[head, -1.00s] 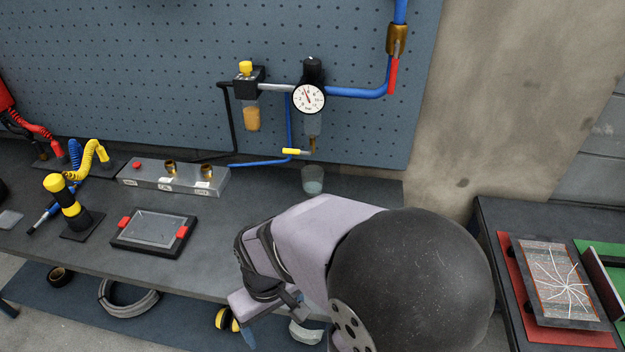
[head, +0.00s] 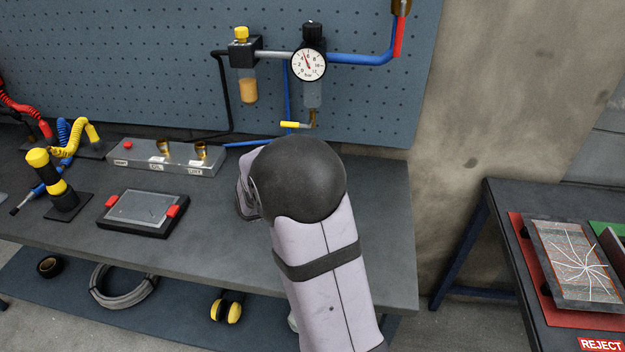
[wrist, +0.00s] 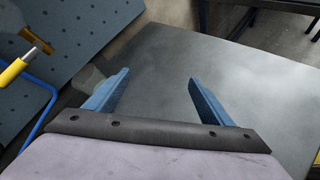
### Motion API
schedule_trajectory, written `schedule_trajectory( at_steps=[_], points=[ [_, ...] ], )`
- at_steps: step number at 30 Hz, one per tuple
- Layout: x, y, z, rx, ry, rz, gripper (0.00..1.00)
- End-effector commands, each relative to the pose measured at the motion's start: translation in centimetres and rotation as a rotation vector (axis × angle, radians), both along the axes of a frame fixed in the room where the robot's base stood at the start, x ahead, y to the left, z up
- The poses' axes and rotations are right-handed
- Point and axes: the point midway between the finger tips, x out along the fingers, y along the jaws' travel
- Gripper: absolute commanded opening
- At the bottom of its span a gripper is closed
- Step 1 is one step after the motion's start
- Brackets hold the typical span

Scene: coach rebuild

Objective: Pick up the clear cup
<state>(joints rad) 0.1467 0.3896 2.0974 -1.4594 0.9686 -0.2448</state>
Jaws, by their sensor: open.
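My gripper (wrist: 158,78) is open in the wrist view, its two blue fingers apart with only dark bench top between them. A pale grey, see-through shape (wrist: 84,80) shows just left of the left finger, partly covered by it; it looks like the clear cup, but I cannot be sure. In the head view the cup is hidden behind my arm, which also covers my gripper there.
A yellow-handled drain valve (head: 295,125) hangs from the gauge assembly on the pegboard (head: 180,60). A metal manifold block (head: 165,157) and a dark tray with red clips (head: 142,210) sit on the bench (head: 225,240). The bench's right end is clear.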

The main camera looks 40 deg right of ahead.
Motion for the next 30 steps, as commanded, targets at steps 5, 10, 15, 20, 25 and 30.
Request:
schedule_trajectory(
  at_steps=[5,10,15,20,25,30],
  points=[
    [6.9,-3.3,-3.4,-0.274,0.112,0.236,0.76],
    [12.2,-4.1,-4.5,-0.488,0.184,0.413,0.76],
    [15.4,-3.9,-5.1,-0.619,0.224,0.519,0.76],
    [16.6,-3.6,-5.1,-0.670,0.238,0.560,0.76],
    [16.9,-3.8,-4.9,-0.675,0.238,0.563,0.76],
    [17.6,-4.9,-4.9,-0.672,0.239,0.563,0.76]
  ],
)
